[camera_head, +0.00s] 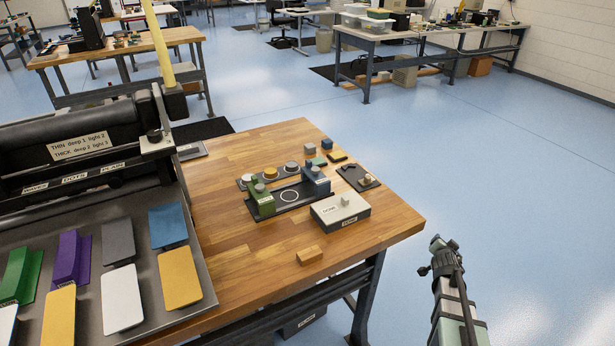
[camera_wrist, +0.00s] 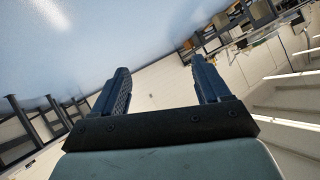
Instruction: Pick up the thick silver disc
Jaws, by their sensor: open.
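On the wooden table, a dark strip (camera_head: 281,172) behind the press fixture bears three round discs in a row. They are a grey-silver disc (camera_head: 248,178) at left, a gold disc (camera_head: 270,173) in the middle and a grey-silver disc (camera_head: 291,166) at right. Both silver ones are small here; I cannot tell for sure which is thicker. My gripper (camera_wrist: 160,66) is open and empty in the wrist view, its two dark fingers apart. No disc shows in that view. In the head view my arm is at the lower right, off the table, well away from the discs.
Close by are a white-topped box (camera_head: 340,212), a small dark tray (camera_head: 357,179) and a wooden block (camera_head: 309,256). A large machine with coloured plates stands left. Open floor lies right.

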